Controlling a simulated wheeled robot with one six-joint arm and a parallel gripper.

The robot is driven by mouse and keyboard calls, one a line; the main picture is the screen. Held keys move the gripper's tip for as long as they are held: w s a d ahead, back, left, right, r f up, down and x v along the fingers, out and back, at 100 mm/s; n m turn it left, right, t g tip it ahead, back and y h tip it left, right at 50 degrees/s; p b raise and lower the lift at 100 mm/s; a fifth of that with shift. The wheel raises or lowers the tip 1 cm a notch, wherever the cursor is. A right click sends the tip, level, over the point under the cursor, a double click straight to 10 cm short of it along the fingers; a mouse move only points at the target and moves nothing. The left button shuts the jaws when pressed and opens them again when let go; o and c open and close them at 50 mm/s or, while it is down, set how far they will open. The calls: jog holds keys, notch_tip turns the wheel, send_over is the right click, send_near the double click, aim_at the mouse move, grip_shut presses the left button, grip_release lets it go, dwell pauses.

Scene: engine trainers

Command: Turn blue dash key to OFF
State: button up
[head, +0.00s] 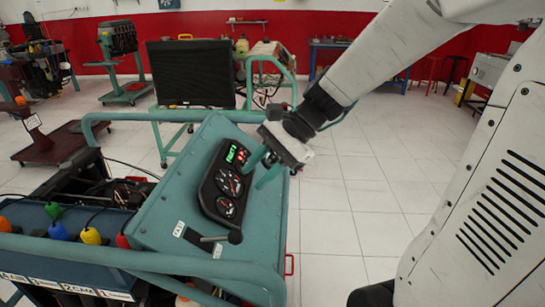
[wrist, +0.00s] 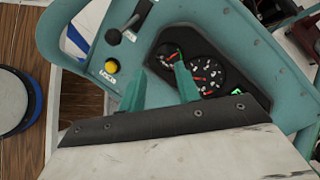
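The teal dash (head: 165,205) carries a black gauge panel (head: 207,188) with round dials and a lit green display (head: 237,153). It also shows in the wrist view (wrist: 238,65). My gripper (head: 262,172) is over the right edge of the panel, its two teal fingers pointing down at the dash. In the wrist view my gripper (wrist: 160,82) has its fingers apart, with a gap between them and nothing seen in it. One fingertip overlaps the panel beside the dials. I cannot make out the key in either view; the fingers or gripper body may hide it.
A lever with a black knob (head: 235,237) sticks up from the dash; a yellow button (wrist: 111,67) sits near it. A teal tube rail (head: 190,268) runs around the stand. A dark monitor (head: 191,73) stands behind. The tiled floor (head: 350,200) to the right is clear.

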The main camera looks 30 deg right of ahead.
jog(key=w+d+f+m+t+y, duration=0.2)
jog(key=w+d+f+m+t, duration=0.3)
jog(key=w+d+m, duration=0.5)
jog(key=m+t+h, duration=0.4)
jog(key=m+t, duration=0.1)
jog(key=m, duration=0.7)
send_near(274, 161)
jog(key=w, duration=0.3)
jog(key=x, duration=0.8)
jog(key=shift+s, duration=0.1)
grip_shut()
jog(key=shift+a+f, duration=0.1)
